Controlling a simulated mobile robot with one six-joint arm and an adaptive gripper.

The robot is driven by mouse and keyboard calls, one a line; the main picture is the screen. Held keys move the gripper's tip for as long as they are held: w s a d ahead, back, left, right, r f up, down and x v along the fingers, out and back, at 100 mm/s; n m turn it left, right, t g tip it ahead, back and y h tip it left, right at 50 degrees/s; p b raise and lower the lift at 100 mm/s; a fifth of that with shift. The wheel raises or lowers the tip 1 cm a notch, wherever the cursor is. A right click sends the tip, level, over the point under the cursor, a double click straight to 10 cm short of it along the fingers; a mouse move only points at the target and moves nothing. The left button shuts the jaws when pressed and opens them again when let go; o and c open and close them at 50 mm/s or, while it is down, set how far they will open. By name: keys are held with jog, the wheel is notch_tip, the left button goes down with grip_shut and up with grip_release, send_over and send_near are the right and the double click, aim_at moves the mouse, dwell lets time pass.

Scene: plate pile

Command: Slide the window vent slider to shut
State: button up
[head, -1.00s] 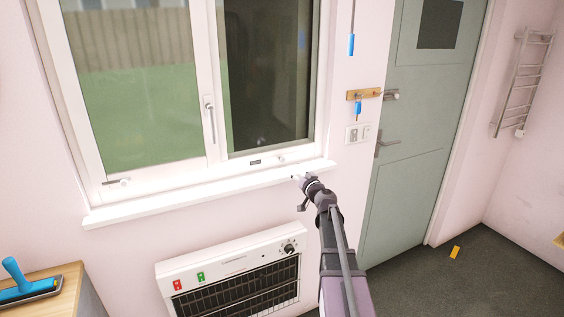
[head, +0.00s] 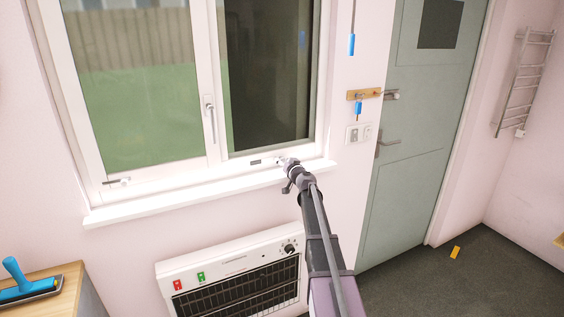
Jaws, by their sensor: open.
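The window (head: 215,110) has a white frame with two panes. A small dark vent slider (head: 255,162) sits on the lower frame rail under the right pane. My gripper (head: 283,161) is at that rail, just right of the dark slider piece. It is small in view, and its fingers partly cover the pale fitting on the rail there. I cannot tell whether it touches the fitting or the slider. The gripper is open, with nothing seen held in it.
The white sill (head: 150,207) juts out below the rail, close under my gripper. A heater (head: 235,275) is on the wall below. A window handle (head: 210,118) stands on the middle post. A green door (head: 415,140) is to the right.

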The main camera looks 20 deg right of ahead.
aim_at(268, 160)
jog(key=shift+w, duration=0.2)
grip_shut()
jog(key=shift+a, duration=2.7)
grip_release()
jog(key=shift+a, duration=0.1)
jog(key=shift+s, duration=0.15)
